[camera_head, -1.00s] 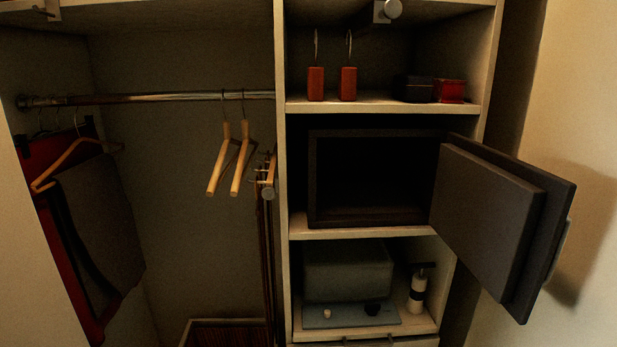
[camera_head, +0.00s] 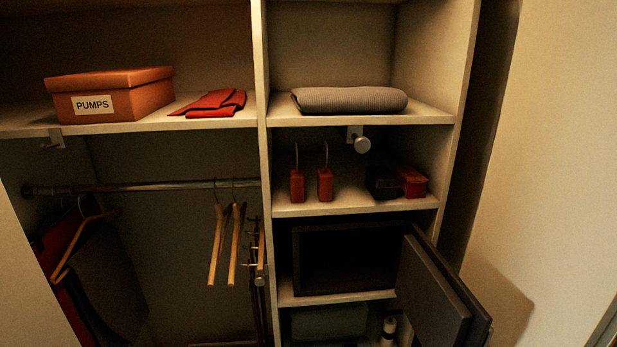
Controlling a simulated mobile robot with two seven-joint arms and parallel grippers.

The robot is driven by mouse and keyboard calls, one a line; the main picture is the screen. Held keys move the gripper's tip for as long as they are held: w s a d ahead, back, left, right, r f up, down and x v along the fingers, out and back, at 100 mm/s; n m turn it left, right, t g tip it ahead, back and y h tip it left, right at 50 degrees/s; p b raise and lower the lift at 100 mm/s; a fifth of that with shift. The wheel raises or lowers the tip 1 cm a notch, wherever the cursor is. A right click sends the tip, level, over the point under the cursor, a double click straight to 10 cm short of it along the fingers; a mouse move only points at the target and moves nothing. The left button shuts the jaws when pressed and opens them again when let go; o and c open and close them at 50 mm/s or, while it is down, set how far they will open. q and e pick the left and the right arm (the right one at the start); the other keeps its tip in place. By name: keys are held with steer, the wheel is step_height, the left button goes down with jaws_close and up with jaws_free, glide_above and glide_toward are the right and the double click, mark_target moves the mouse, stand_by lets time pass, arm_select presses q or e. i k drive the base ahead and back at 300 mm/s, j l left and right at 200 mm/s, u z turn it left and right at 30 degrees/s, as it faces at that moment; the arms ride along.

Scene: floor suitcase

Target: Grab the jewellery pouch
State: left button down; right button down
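I cannot clearly make out a jewellery pouch in the head view. A small dark item (camera_head: 381,183) and a small red box-like item (camera_head: 413,182) sit side by side on the shelf above the safe. A flat folded red item (camera_head: 212,103) lies on the top left shelf, and I cannot tell whether it is cloth or a pouch. The open safe (camera_head: 345,258) has a dark interior, and nothing can be made out inside. Neither of my grippers is in view.
The safe door (camera_head: 440,295) stands open, jutting forward on the right. An orange PUMPS box (camera_head: 112,95) and a folded grey towel (camera_head: 349,100) lie on the top shelves. Two red tags (camera_head: 325,185) stand left of the dark item. Wooden hangers (camera_head: 227,245) hang from the rail.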

mark_target(413, 184)
steer(key=l+u, duration=0.2)
steer(key=l, duration=0.65)
steer(key=l+u, duration=0.15)
steer(key=l, duration=0.75)
steer(key=k+l+u, duration=0.2)
steer(key=l, duration=0.65)
steer(key=i+j, duration=0.1)
steer(key=j, duration=0.5)
steer(key=i+j, duration=0.1)
steer(key=j, duration=0.45)
steer(key=i+j, duration=0.45)
steer(key=j, duration=0.25)
steer(key=i+l+u, duration=0.1)
steer(key=i, duration=0.3)
